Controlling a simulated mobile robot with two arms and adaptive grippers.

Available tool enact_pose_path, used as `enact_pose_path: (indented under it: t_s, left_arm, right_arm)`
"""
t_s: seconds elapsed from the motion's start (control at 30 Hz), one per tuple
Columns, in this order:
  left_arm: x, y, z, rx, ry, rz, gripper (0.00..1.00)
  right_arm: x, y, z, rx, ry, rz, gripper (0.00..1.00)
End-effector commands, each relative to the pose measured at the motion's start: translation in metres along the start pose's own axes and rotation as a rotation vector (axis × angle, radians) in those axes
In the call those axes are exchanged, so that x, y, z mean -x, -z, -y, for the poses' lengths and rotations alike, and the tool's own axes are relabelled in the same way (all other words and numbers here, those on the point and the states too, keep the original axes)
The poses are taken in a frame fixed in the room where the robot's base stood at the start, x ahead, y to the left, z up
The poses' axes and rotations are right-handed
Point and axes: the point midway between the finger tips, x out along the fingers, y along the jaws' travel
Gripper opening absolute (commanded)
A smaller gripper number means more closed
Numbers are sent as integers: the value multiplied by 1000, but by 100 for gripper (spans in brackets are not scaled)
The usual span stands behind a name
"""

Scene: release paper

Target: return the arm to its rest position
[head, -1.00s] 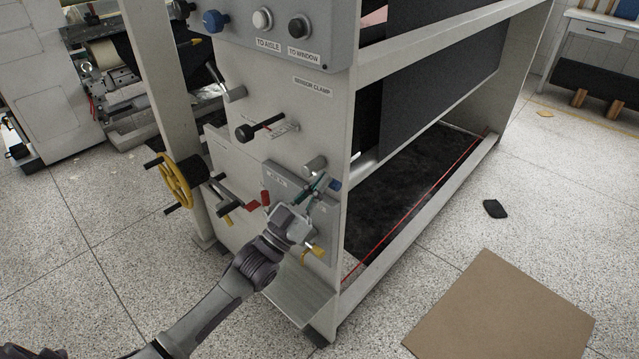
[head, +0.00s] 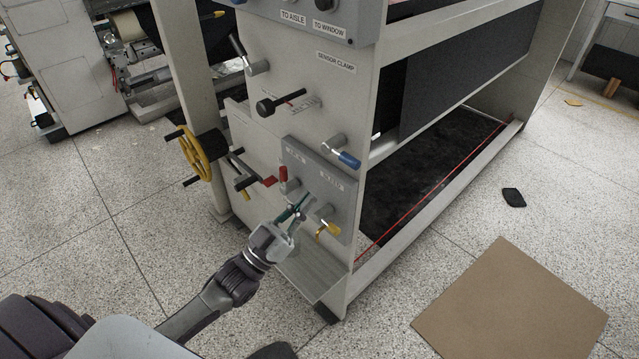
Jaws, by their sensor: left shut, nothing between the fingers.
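My left arm comes in from the lower left of the head view. Its gripper (head: 296,211) is shut and empty, in front of the grey valve panel (head: 341,207) on the machine's end plate. The fingertips appear close to the panel's levers; whether they touch anything cannot be told. A blue-handled lever (head: 349,160) is above and right of the gripper, a red-handled lever (head: 283,174) just above and left, and a yellow-handled lever (head: 328,230) to its right. My right gripper is not in view.
A yellow handwheel (head: 196,158) and a black-knobbed clamp lever (head: 266,106) stick out from the machine. A sloped metal step (head: 310,275) lies below the panel. A brown board (head: 510,305) and a dark scrap (head: 513,197) lie on the floor. The left floor is clear.

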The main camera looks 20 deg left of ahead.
Motion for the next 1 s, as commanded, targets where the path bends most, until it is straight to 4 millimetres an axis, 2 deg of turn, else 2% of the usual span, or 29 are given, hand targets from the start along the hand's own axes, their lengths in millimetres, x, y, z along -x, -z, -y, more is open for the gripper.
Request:
enact_pose_path:
  t_s: [0.17, 0.67, 0.73, 0.77, 0.87, 0.97, 1.0]
  left_arm:
    - [10, 0, 0, -1, 0, -1, 0]
    - [11, 0, 0, -1, 0, 0, 0]
    - [13, -5, 1, -2, 7, 16, 0]
    - [15, -10, 2, -3, 13, 32, 0]
    - [31, -45, 9, -12, 52, 142, 0]
    - [64, -99, 16, -18, 111, 323, 0]
    - [83, -124, 17, -22, 134, 409, 0]
  right_arm:
    - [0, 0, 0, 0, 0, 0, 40]
    - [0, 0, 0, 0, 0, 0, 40]
    - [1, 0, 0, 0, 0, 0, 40]
    - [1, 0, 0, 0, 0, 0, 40]
    - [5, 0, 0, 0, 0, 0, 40]
    - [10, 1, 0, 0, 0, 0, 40]
    - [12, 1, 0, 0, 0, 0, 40]
